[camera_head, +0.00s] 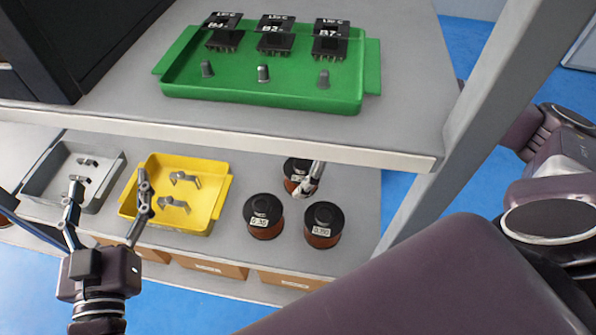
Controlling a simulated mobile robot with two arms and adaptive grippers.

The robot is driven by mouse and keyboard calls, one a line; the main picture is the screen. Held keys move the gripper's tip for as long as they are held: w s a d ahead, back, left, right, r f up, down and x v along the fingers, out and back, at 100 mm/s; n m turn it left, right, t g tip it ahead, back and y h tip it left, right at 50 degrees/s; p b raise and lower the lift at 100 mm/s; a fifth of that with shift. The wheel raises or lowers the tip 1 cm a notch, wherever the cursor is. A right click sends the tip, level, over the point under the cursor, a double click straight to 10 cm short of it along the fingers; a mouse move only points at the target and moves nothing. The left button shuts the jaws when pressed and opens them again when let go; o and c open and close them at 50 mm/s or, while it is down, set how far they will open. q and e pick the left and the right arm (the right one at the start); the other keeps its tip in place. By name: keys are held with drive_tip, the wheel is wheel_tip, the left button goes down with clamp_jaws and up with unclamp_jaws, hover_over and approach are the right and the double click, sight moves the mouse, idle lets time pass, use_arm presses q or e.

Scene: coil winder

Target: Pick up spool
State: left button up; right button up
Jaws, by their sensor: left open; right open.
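Three copper-brown spools with black tops stand on the lower shelf: a front left spool (264,216), a front right spool (322,224) and a back spool (293,172). Both front ones bear white labels. A small silver piece (308,182) partly covers the back spool; I cannot tell what it is or whether it touches. My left gripper (109,190) is open and empty, fingers spread, in front of the grey and yellow trays, left of the spools and apart from them.
The lower shelf also holds a grey tray (50,207) and a yellow tray (226,190), each with bent metal parts. The upper shelf (410,75) overhangs it and carries a green tray (260,104) with black blocks and small knobs. A grey post (480,95) stands at the right.

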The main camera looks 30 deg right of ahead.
drive_tip(key=shift+a+r, duration=0.1)
drive_tip(key=shift+c, duration=2)
drive_tip(key=c, duration=1.5)
drive_tip(key=shift+o, duration=0.2)
drive_tip(key=shift+r, duration=0.1)
